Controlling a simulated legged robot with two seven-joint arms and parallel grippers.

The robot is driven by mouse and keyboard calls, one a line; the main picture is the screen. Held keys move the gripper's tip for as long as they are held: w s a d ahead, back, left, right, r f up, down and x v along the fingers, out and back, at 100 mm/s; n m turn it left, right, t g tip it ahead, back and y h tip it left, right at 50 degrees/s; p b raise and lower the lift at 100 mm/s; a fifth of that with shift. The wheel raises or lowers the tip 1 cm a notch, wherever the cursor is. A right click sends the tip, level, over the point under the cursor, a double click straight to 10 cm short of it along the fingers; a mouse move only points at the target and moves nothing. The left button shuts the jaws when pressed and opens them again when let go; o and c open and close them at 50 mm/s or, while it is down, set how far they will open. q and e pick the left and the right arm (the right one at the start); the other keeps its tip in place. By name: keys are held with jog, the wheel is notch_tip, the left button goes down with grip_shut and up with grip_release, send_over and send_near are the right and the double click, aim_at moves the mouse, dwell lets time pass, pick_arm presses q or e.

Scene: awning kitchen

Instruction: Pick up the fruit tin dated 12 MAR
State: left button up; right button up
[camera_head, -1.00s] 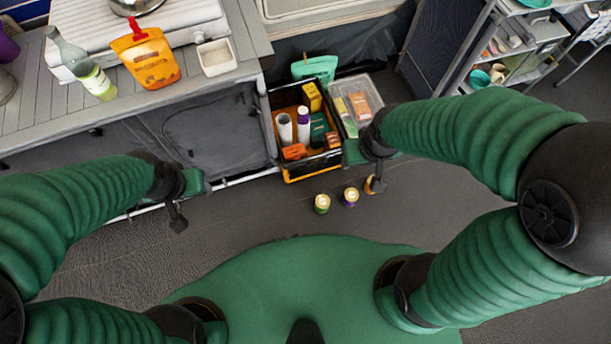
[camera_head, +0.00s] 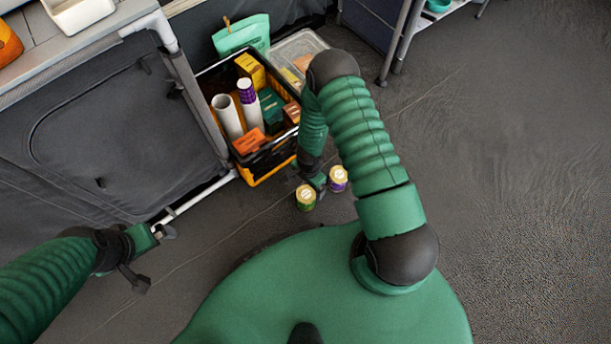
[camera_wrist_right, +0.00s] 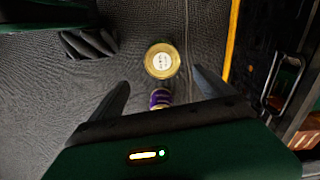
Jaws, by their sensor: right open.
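Two small tins with pale gold lids stand on the floor in front of the crate in the head view: a green tin (camera_head: 306,198) and a purple tin (camera_head: 338,180). My right gripper (camera_head: 318,184) is low beside them, open and empty. In the right wrist view, a gold-lidded tin (camera_wrist_right: 162,60) lies just beyond the open right fingers (camera_wrist_right: 160,78), and the purple tin (camera_wrist_right: 160,98) shows between them. The lid print is too small to read. A third tin is not visible now. My left gripper (camera_head: 152,258) is open and empty at the left.
A black and orange crate (camera_head: 262,168) with bottles and boxes stands close behind the tins. A clear container (camera_head: 290,48) and a teal bag (camera_head: 240,36) are behind it. A counter with a grey cabinet (camera_head: 110,130) is left. The floor at right is clear.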

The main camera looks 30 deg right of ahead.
notch_tip(320, 180, down, 9)
jog(key=b, duration=0.4)
jog(key=shift+d, duration=0.1)
jog(key=shift+f+b, duration=0.6)
jog(key=shift+b, duration=0.05)
jog(key=f+b, duration=0.2)
jog(key=f, duration=0.1)
jog(key=f+b, duration=0.1)
jog(key=b, duration=0.1)
jog(key=shift+w+a+f, duration=0.25)
jog(key=shift+a+f, duration=0.1)
jog(key=shift+r, duration=0.25)
jog(key=c, duration=1.9)
grip_shut()
jog(key=shift+r, duration=0.1)
